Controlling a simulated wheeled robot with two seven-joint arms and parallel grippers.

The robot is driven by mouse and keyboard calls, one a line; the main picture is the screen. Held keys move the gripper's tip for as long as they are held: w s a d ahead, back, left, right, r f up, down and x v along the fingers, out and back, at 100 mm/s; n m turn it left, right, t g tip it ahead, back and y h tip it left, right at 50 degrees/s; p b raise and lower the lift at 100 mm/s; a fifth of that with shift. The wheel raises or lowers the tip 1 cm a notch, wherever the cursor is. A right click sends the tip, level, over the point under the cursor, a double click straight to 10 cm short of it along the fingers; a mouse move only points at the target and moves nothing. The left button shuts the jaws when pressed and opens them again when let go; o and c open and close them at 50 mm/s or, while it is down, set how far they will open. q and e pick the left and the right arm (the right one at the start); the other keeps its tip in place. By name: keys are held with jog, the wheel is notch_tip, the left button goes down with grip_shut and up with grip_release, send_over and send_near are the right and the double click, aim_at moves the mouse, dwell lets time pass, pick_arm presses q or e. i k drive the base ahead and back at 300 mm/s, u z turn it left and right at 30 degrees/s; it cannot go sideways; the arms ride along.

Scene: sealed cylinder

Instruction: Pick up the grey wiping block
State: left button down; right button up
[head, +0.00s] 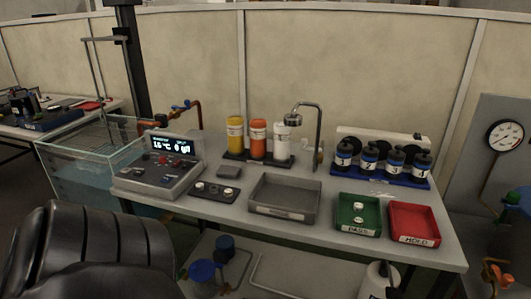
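The plate of small parts (215,191) and a grey basin (284,199) are nearby. Behind stand yellow (235,136), orange (258,140) and white (281,141) bottles and a tap (318,125). Green PASS (342,214) and red HOLD (412,222) trays lie right.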

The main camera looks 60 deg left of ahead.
aim_at(225, 171)
jog(key=u, duration=2.1)
